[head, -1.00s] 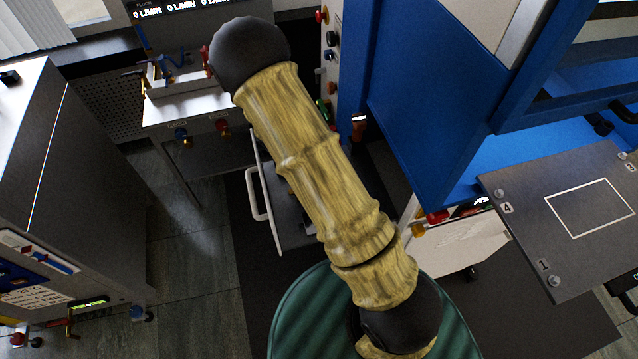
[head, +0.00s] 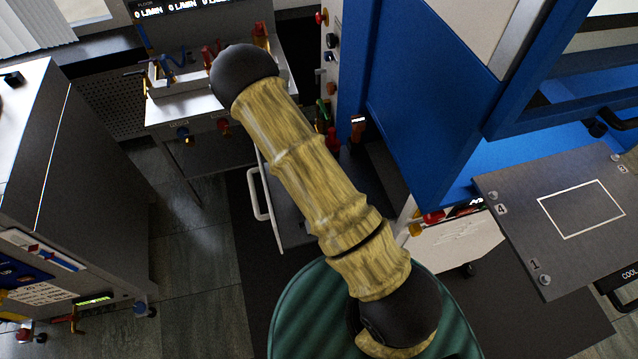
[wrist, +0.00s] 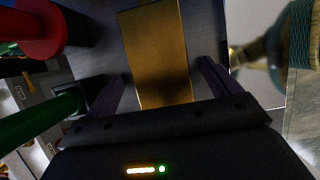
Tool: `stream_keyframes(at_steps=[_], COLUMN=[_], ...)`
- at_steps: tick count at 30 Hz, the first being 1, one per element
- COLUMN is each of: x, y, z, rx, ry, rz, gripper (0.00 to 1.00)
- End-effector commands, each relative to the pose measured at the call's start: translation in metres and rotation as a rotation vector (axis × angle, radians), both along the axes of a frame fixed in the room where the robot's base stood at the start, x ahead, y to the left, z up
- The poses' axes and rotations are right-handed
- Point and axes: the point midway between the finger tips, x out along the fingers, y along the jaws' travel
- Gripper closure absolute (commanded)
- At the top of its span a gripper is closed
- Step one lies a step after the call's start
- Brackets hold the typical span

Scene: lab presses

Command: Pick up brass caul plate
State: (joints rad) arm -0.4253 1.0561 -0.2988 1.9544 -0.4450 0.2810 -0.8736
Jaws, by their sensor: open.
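The brass caul plate (wrist: 158,52) shows in the wrist view as a flat golden rectangle on a dark grey surface. It runs from the top edge down toward my gripper's palm. My gripper (wrist: 164,68) is open, with one dark finger on each side of the plate. Gaps show between the plate and both fingers in the picture. I cannot tell how high the fingertips are above the surface. In the head view my arm crosses the middle, and neither the plate nor my gripper can be made out there.
Close by on the left in the wrist view are a red knob (wrist: 32,28) and a green handle (wrist: 40,124). The head view shows a blue press frame (head: 430,110), a grey numbered plate (head: 520,225), a white handle (head: 258,195) and a grey cabinet (head: 90,170).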

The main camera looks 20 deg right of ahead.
Motion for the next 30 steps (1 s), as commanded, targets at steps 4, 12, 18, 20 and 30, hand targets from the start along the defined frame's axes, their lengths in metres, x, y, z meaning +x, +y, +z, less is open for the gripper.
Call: stream_keyframes(at_steps=[4, 12, 18, 20, 30], x=[0.000, 0.000, 0.000, 0.000, 0.001], y=[0.000, 0.000, 0.000, 0.000, 0.000], z=[0.000, 0.000, 0.001, 0.001, 0.014], rx=[0.000, 0.000, 0.000, 0.000, 0.002], ry=[0.000, 0.000, 0.000, 0.000, -0.003], rz=[0.000, 0.000, 0.000, 0.000, -0.001], gripper=[0.11, 0.56, 0.75, 0.75, 0.75])
